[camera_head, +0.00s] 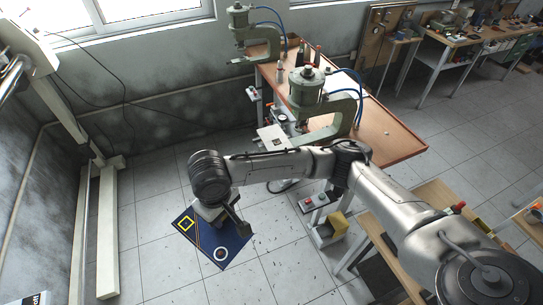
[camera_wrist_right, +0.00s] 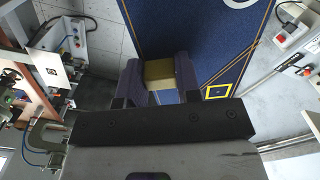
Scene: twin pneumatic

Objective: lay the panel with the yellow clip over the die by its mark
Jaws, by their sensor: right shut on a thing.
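The panel (camera_head: 233,246) is a dark blue sheet with a yellow square outline, a white ring and orange lines. It hangs in the air below my right gripper (camera_head: 228,222); the wrist view shows it too (camera_wrist_right: 200,40). In that view my right gripper (camera_wrist_right: 158,80) is shut on the yellow clip (camera_wrist_right: 158,72), an olive-yellow block at the panel's edge. The nearer green press (camera_head: 308,92) has a pale plate with a dark square, seemingly its die (camera_head: 272,138), right of and beyond the panel. My left gripper is out of view.
A second green press (camera_head: 240,30) stands farther back on the brown-topped table (camera_head: 395,140). A control box (camera_head: 314,201) and a yellow-sided box (camera_head: 334,227) are below the near press. A wooden bench (camera_head: 440,194) is at right. Open tiled floor lies around the panel.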

